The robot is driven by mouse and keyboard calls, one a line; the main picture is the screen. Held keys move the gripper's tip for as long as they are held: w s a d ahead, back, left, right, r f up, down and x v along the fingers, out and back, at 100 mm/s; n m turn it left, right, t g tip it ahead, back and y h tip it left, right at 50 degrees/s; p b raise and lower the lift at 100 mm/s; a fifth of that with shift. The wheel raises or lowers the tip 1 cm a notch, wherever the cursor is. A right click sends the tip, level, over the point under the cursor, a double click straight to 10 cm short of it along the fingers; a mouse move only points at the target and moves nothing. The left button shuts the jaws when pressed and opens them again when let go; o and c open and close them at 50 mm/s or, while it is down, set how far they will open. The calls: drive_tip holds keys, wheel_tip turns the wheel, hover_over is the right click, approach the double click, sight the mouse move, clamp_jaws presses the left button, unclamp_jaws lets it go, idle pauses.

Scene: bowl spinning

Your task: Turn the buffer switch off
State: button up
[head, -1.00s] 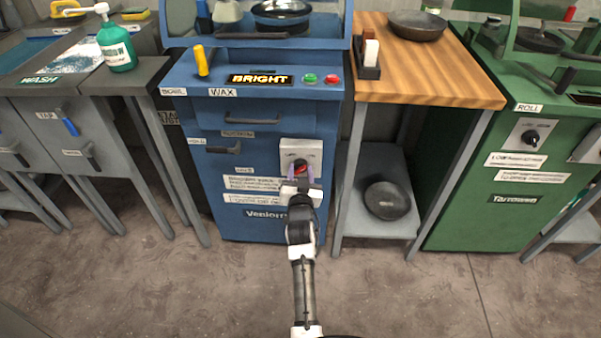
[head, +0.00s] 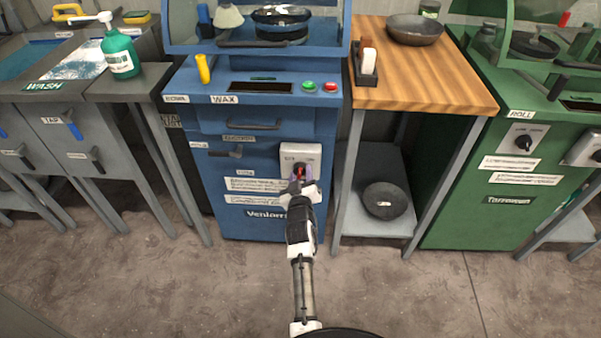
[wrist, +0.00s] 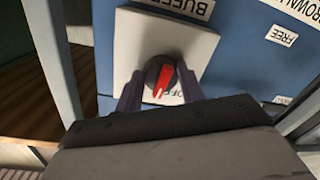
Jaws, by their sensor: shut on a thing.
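The buffer switch is a dark round knob with a red bar (head: 300,170), set on a white plate (head: 311,151) on the front of the blue machine (head: 270,215). In the wrist view the red-barred knob (wrist: 160,77) has its white-tipped end pointing down, beside the partly hidden word OFF (wrist: 174,94). The plate (wrist: 150,36) bears a BUFFER label at its edge. My gripper (head: 299,184) is at the switch, and in the wrist view its two fingers (wrist: 160,88) stand on either side of the knob, shut on it.
The machine's display (head: 261,87) is dark, above the black-handled drawer. A green button (head: 309,87) and a red button (head: 330,87) sit beside it. The floor in front is clear.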

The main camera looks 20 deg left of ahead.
drive_tip(key=n, duration=0.1)
drive_tip(key=n+p, duration=0.1)
drive_tip(key=n, duration=0.3)
drive_tip(key=shift+r, duration=0.25)
drive_tip(key=shift+n+h+p, duration=0.4)
drive_tip(key=shift+n+p, duration=0.2)
drive_tip(key=shift+n, duration=1.7)
drive_tip(key=shift+r, duration=0.1)
drive_tip(key=o, duration=1)
drive_tip(key=shift+c, duration=0.2)
drive_tip(key=shift+s, duration=0.15)
